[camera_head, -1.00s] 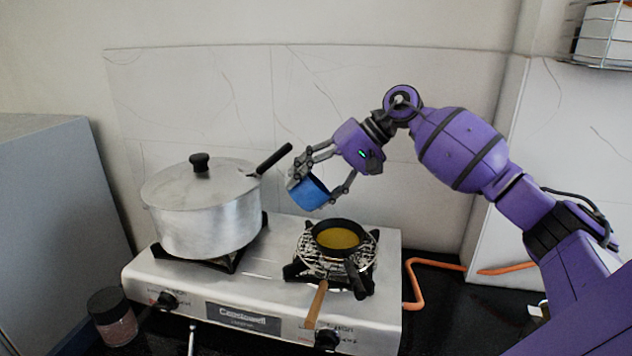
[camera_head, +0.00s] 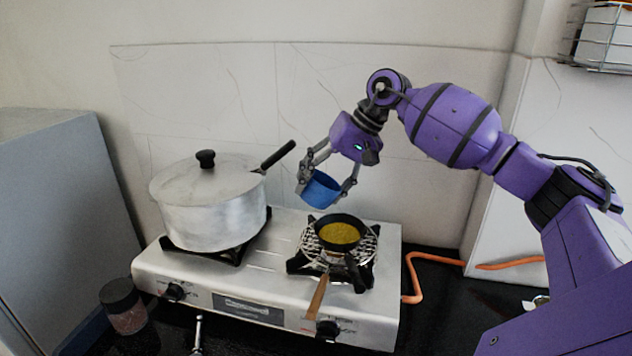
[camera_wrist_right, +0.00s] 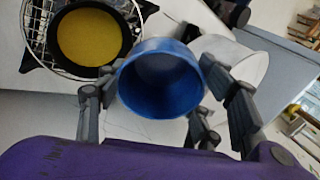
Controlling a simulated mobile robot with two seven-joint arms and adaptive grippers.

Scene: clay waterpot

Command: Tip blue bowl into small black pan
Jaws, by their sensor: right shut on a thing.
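The blue bowl (camera_head: 321,190) is held by my right gripper (camera_head: 328,181) above and behind the small black pan. The gripper is shut on it, with fingers on both sides. The bowl is closer to upright, with a slight tilt. In the right wrist view the bowl (camera_wrist_right: 162,98) shows its inside, which looks empty. The small black pan (camera_head: 362,232) sits on a wire rack over the right burner and holds a yellow layer. The pan (camera_wrist_right: 127,36) also shows beside the bowl in the wrist view. My left gripper is not in view.
A large lidded silver pot (camera_head: 208,215) stands on the left burner, its black handle reaching toward the gripper. The stove (camera_head: 262,287) carries both. A wooden handle (camera_head: 318,296) sticks out at the front of the rack. A jar (camera_head: 124,306) stands at front left. The tiled wall is close behind.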

